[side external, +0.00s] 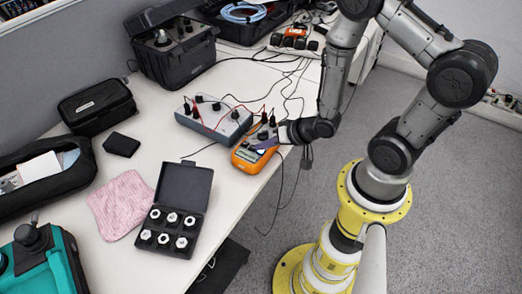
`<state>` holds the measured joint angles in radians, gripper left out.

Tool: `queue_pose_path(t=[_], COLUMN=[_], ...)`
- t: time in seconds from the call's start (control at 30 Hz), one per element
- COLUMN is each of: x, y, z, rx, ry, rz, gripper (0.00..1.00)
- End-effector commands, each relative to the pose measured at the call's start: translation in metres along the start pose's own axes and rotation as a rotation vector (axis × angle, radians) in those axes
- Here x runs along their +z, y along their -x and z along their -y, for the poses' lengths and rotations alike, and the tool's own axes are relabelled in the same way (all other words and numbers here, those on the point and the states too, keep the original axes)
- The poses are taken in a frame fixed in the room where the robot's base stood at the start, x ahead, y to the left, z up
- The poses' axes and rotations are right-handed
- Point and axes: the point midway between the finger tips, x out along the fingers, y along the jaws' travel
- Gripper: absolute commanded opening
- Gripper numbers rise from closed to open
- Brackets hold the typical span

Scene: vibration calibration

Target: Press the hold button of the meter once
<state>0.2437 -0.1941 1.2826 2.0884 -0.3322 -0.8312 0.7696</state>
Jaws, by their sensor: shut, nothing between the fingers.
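The orange meter (243,158) lies near the right edge of the white table, with cables plugged in at its upper end. My gripper (270,144) is over the meter's upper right part, at or just above its face. Its fingers are shut and hold nothing. The fingers cover part of the meter's face, so the hold button cannot be made out. I cannot tell whether the fingertips touch the meter.
A grey box (213,120) with knobs and cables stands beside the meter. An open black case of fittings (183,187), a pink cloth (120,205) and a black pouch (97,105) lie to the left. Loose cables hang over the table edge.

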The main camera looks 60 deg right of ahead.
Motion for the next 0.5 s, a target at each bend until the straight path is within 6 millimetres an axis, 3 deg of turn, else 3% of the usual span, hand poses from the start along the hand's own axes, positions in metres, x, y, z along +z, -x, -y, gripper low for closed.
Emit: queue_pose_path(t=[0.5], x=[-0.0051], y=[0.0067], z=[0.0051], rx=[-0.002], ry=[0.0], rz=[-0.002], gripper=[0.0])
